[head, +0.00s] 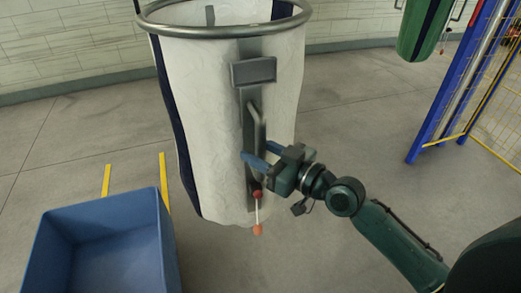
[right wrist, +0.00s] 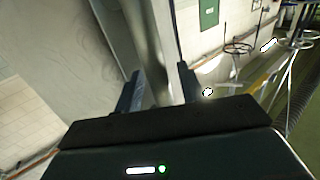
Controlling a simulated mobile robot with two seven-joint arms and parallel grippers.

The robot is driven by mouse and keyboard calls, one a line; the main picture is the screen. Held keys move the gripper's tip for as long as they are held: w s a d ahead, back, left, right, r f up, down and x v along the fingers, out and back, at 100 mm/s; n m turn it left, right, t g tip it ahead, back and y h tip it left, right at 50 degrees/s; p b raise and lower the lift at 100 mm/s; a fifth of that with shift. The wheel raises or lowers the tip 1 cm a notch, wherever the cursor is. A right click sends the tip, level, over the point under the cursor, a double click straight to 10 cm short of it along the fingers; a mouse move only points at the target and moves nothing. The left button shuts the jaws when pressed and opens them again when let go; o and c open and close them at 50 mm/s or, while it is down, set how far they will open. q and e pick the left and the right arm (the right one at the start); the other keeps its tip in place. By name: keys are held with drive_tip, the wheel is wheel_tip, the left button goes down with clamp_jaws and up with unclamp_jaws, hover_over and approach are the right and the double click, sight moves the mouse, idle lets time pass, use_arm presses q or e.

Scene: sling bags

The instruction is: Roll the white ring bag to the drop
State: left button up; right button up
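The white ring bag (head: 215,120) hangs upright in the head view, with a metal ring at its top and dark blue side strips. A grey upright handle bar (head: 253,122) is on its front, below a grey plate (head: 253,71). My right gripper (head: 262,153) is at the lower part of this bar, its blue fingers apart. In the right wrist view the grey bar (right wrist: 157,45) runs between the fingers (right wrist: 160,90). I cannot tell whether they press on it. My left gripper is not in view.
A blue open bin (head: 95,222) stands at the lower left, near two yellow floor marks (head: 106,181). A red-ended cord (head: 257,212) hangs at the bag's front. A green bag (head: 424,28) and a blue-and-yellow mesh fence (head: 455,80) are at right. Grey floor (head: 350,110) is clear between.

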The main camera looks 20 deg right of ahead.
clamp_jaws()
idle(0.3)
drive_tip(key=shift+a, duration=0.1)
